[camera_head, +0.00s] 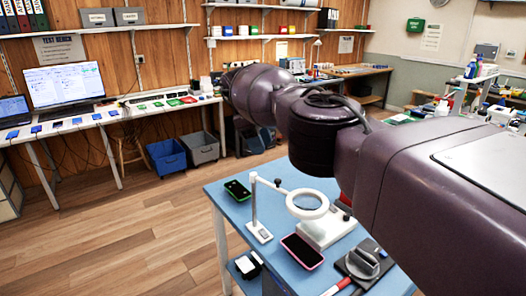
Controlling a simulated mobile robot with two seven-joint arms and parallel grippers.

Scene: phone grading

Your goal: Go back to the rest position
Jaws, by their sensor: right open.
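My right arm (410,180) comes in from the right and reaches across the upper middle of the head view, above the blue table (225,205). My right gripper is open; its fingertips are hard to make out at the arm's far end. I see nothing held. My left arm and left gripper are not in view. On the blue table lie a dark phone with green edges (237,189) and a phone with pink edges (302,251). A white ring magnifier (306,204) stands between them on a white base.
A grey knobbed device (363,262) and a red-handled tool (336,287) lie near the table's front. A test bench with a monitor (65,85) stands at the back left, with blue (166,157) and grey (201,147) bins beside it. The wooden floor (120,230) at left is clear.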

